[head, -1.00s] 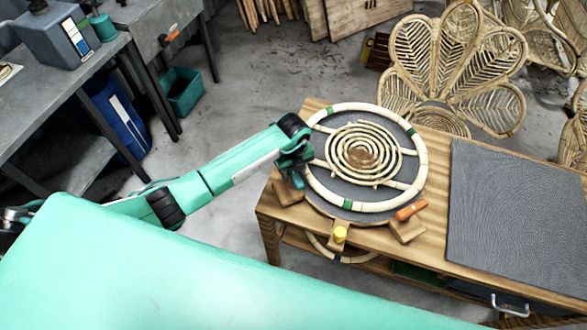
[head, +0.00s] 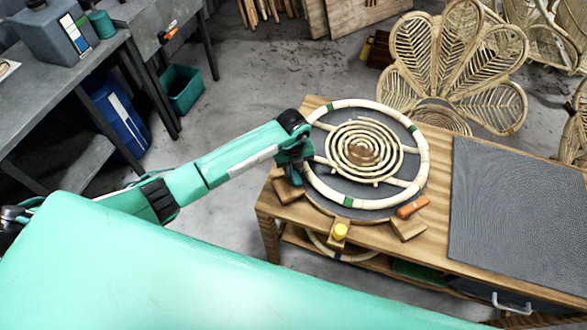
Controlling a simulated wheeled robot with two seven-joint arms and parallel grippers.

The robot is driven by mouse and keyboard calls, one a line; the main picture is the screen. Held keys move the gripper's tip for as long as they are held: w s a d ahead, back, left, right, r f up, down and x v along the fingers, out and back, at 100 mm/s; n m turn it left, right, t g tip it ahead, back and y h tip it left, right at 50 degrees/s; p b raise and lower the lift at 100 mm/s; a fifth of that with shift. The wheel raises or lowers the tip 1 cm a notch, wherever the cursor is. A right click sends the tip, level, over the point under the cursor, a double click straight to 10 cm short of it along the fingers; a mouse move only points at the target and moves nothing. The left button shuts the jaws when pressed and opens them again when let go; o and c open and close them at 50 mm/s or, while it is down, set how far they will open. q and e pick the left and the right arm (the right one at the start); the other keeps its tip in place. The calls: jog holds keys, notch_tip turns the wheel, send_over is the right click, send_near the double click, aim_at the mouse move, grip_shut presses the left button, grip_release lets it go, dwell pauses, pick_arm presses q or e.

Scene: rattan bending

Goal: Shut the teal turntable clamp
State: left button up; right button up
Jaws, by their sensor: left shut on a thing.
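The round turntable (head: 330,178) with a pale rattan ring and spiral lies on the wooden workbench. The teal clamp (head: 297,179) sits at its left edge on a wooden block (head: 285,189), mostly hidden by my left gripper. My left gripper (head: 294,169) comes in from the left and is shut on the teal clamp at the ring's left side. The gripper covers the contact, so the clamp's exact angle is hard to tell. An orange clamp (head: 412,207) lies at the front right edge, and a yellow clamp (head: 340,231) stands at the front. My right gripper is not in view.
A dark grey mat (head: 520,215) covers the workbench's right part. A rattan petal-backed chair (head: 450,60) stands behind the bench. A grey metal table (head: 60,85), a blue bin (head: 115,115) and a green bin (head: 180,91) are at the left. Floor between is clear.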

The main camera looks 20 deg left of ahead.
pick_arm(q)
jog(key=m+b, duration=0.3)
jog(key=shift+w+f+m, duration=0.1)
jog(key=shift+f+m, duration=0.05)
jog(key=shift+m, duration=0.15)
jog(key=m+b, duration=1)
jog(key=b, duration=0.1)
jog(key=shift+m+b, duration=0.8)
jog(key=shift+b, duration=0.05)
jog(key=shift+r+m+b, duration=0.2)
jog(key=shift+m+b, duration=0.4)
jog(key=shift+m, duration=0.1)
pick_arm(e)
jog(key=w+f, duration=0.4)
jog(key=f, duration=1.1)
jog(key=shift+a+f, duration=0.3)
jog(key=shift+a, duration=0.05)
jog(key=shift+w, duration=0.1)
pick_arm(q)
jog(key=o, duration=1)
